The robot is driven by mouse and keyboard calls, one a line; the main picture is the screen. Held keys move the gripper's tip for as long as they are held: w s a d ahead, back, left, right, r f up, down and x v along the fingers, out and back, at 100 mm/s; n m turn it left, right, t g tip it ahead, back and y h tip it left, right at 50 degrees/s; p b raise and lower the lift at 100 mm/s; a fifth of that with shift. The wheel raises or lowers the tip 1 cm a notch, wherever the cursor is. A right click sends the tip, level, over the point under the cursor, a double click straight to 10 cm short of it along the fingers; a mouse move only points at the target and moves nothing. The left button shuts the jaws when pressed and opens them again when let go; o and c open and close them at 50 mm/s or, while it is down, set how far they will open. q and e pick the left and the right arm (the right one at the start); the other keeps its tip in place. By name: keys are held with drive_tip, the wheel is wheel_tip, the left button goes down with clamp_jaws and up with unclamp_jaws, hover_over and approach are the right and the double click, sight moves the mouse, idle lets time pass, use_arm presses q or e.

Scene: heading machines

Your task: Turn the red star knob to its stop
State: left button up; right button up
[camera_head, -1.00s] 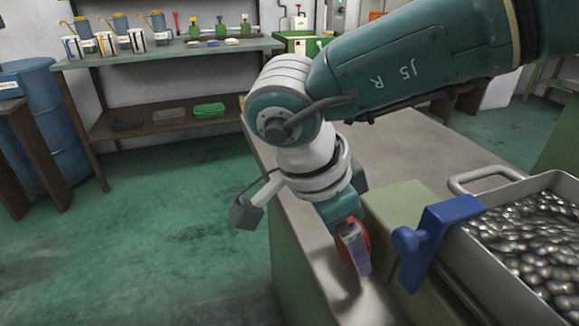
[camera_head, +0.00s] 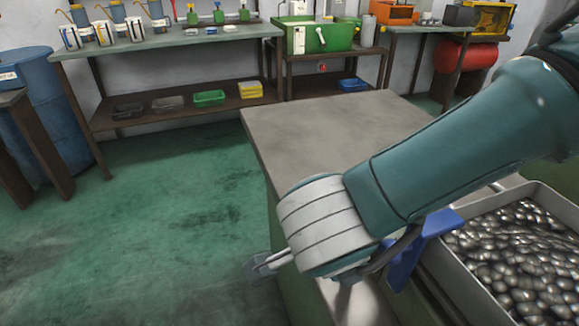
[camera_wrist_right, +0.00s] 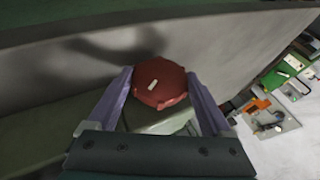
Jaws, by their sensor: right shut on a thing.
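The red star knob (camera_wrist_right: 160,84) is in the right wrist view, with a small pale mark on its face. My right gripper (camera_wrist_right: 163,88) has its two purple fingers on either side of the knob and is shut on it. In the head view my right arm hides the knob and the right gripper. My left gripper is not in view.
A blue bracket (camera_head: 432,237) stands beside my right arm, next to a metal tray (camera_head: 458,290) full of shiny rounded parts. The grey machine top (camera_head: 325,135) beyond is clear. Shelves (camera_head: 175,106) and a blue barrel (camera_head: 45,110) stand behind, across open green floor.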

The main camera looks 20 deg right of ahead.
drive_tip(key=o, duration=1.2)
drive_tip(key=shift+c, duration=0.2)
drive_tip(key=p+v, duration=0.1)
drive_tip(key=v, duration=0.9)
